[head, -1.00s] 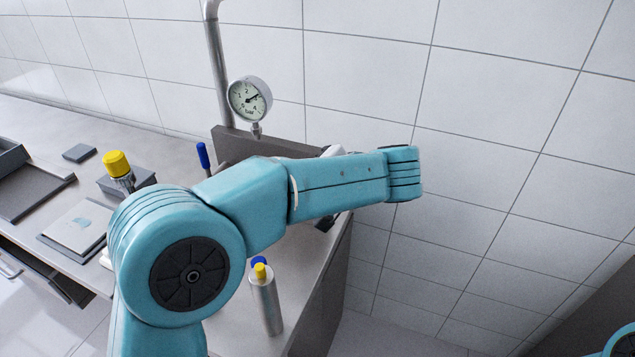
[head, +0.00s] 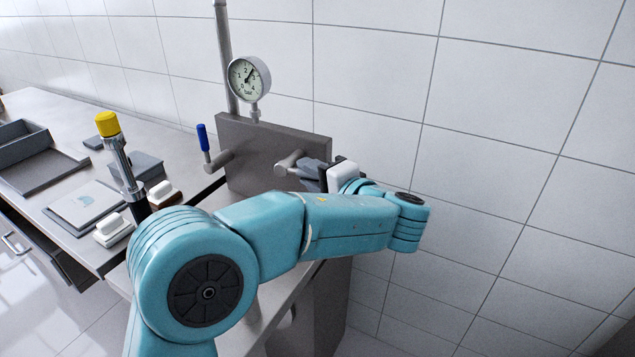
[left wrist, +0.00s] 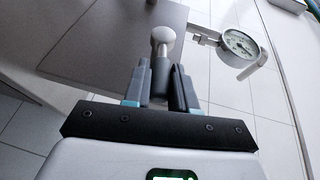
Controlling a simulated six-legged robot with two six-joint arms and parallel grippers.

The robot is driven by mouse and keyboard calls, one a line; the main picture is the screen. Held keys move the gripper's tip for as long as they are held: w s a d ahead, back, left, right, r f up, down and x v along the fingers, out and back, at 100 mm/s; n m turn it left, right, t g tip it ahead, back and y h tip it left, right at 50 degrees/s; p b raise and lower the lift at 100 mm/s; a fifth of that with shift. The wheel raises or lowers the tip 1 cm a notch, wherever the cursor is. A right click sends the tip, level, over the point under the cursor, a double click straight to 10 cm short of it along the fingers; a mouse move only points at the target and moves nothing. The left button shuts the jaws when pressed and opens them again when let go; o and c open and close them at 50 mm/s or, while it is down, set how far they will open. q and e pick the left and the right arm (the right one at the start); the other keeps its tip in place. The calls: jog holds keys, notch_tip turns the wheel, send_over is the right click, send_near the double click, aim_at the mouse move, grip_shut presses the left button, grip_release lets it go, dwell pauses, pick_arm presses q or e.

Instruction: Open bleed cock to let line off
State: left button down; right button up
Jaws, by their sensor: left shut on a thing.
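A grey cock (head: 290,162) sticks out from the right part of an upright grey panel (head: 262,136). My left gripper (head: 312,172) is at its outer end, mostly seen from behind. In the left wrist view, the gripper's fingers (left wrist: 160,88) are on both sides of a dark grey handle (left wrist: 160,72), with a pale round end (left wrist: 163,40) beyond it. A second cock with a blue lever (head: 203,138) stands at the panel's left, lever up. A pressure gauge (head: 246,79) sits above the panel, its needle pointing up and right. My right gripper is out of sight.
A yellow-capped metal post (head: 117,150) stands left of my arm. Trays (head: 45,165), a grey box (head: 140,170) and white-handled items (head: 113,228) lie on the bench. The tiled wall (head: 480,110) is behind; the space right of the panel is free.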

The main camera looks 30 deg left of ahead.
pick_arm(q)
jog(key=shift+f+y+b, duration=0.45)
jog(key=shift+y+b, duration=0.05)
jog(key=shift+b, duration=0.1)
jog(key=shift+m+t+y+b, duration=0.3)
jog(key=shift+m+b, duration=0.1)
jog(key=c, duration=1.3)
grip_release()
jog(key=shift+c, duration=0.2)
jog(key=o, duration=0.3)
jog(key=shift+w+a+f, duration=0.1)
jog(key=shift+w+f, duration=0.05)
jog(key=shift+o, duration=0.2)
jog(key=v, duration=1.6)
jog(key=shift+d, duration=0.25)
